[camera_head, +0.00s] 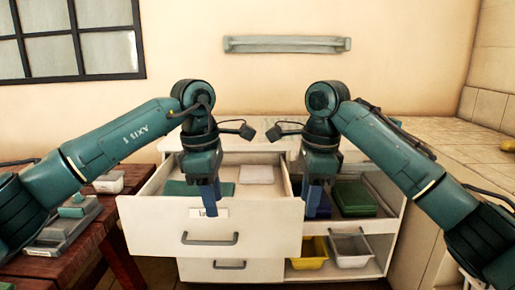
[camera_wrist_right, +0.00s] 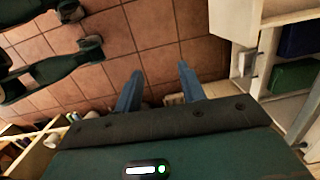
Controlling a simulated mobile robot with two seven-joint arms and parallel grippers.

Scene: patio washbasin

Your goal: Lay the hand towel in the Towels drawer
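The open top-left drawer (camera_head: 265,222) is pulled out of the white cabinet, with a small label on its front that is mostly unreadable here. Inside lie a flat green cloth-like piece (camera_head: 178,188) and a flat white piece (camera_head: 256,174); I cannot tell which, if either, is the hand towel. My left gripper (camera_head: 208,210) points down over the drawer's front part, hiding some of the green piece and label; its finger gap is not visible. My right gripper (camera_head: 313,212) points down just right of the drawer; the right wrist view shows its fingers (camera_wrist_right: 160,82) apart and empty.
Right of the drawer, an open shelf holds a green item (camera_head: 355,199) and a blue one. Below are a yellow bin (camera_head: 308,254) and a white bin (camera_head: 350,250). A red-brown wooden table (camera_head: 75,240) with trays stands left. A towel rail (camera_head: 287,45) hangs on the wall.

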